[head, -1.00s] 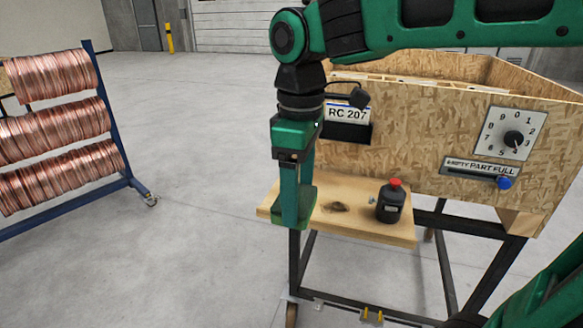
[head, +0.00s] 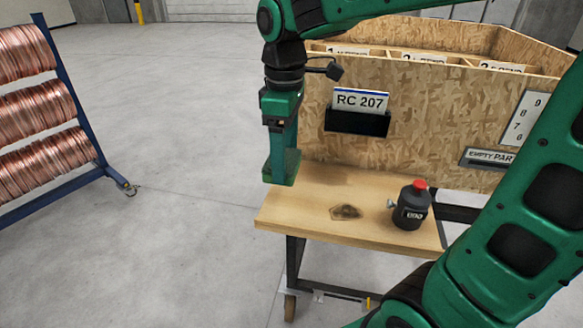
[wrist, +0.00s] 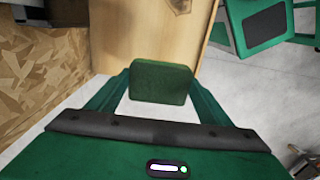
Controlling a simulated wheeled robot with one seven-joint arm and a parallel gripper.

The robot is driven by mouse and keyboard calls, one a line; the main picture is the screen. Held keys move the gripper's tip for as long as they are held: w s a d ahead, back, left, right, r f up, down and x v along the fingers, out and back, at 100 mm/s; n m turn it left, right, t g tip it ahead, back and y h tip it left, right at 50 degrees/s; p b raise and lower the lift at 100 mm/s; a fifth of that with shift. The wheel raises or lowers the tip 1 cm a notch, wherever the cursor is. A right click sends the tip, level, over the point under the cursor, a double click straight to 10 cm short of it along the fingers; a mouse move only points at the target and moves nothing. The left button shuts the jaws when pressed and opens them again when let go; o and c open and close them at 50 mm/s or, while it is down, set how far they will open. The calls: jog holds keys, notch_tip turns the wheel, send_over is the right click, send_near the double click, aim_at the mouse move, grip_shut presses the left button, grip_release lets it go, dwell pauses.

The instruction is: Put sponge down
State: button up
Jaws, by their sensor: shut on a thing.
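A dark green sponge (wrist: 160,82) sits between the two fingers of my gripper (wrist: 157,90) in the wrist view. In the head view my gripper (head: 281,168) points down at the left end of the wooden shelf (head: 300,215), and the sponge is hard to tell from the green fingers. The gripper is shut on the sponge. In the wrist view the shelf (wrist: 135,40) lies beyond the sponge, with grey floor to its right. The gap between sponge and shelf is hard to judge.
A black bottle with a red cap (head: 411,206) stands on the shelf's right part, beside a dark mark (head: 346,211). A chipboard bin with an RC 207 label (head: 360,101) rises behind the shelf. A copper coil rack (head: 45,110) stands left. The shelf's front middle is clear.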

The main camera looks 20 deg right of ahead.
aim_at(295, 154)
jog(key=w+d+f, duration=0.3)
jog(key=w+d, duration=0.1)
jog(key=shift+f, duration=2.15)
jog(key=shift+f, duration=0.15)
jog(key=o, duration=1.1)
notch_tip(295, 154, up, 12)
jog(key=shift+r, duration=0.2)
